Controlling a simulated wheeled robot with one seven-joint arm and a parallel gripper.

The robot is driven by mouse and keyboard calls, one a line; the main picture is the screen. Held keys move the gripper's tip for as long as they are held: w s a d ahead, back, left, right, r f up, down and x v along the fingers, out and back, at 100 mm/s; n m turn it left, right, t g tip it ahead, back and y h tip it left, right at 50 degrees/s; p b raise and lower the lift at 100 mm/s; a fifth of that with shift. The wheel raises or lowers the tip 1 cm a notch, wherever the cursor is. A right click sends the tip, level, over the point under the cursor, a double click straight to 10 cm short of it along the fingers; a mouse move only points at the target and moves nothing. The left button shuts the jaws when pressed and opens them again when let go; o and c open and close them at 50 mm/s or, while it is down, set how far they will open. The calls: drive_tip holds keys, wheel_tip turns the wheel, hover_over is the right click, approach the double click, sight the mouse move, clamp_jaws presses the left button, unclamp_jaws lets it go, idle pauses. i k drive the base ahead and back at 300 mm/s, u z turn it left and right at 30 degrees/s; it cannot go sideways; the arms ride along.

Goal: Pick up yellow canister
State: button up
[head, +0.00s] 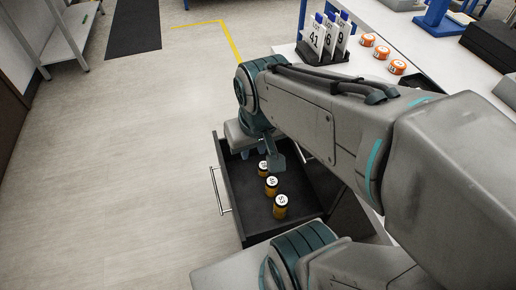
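Three yellow canisters with white numbered lids stand in a row in an open dark drawer (252,222). The nearest canister (281,207) and the middle canister (271,187) are in plain view. The farthest canister (263,167) is partly hidden by my gripper (262,155). My gripper is over the far part of the drawer, close to the farthest canister. I cannot tell whether it touches that canister, or whether its fingers are open or shut.
A white table (360,62) at the right bears several orange round containers (382,52) and a black rack of numbered cards (322,55). My arm covers much of the right side.

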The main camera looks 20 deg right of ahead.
sight(272, 183)
drive_tip(key=k, duration=1.8)
drive_tip(key=u, duration=0.8)
drive_tip(key=i, duration=1.65)
drive_tip(key=z, duration=0.95)
drive_tip(key=i, duration=0.65)
drive_tip(key=z, duration=0.7)
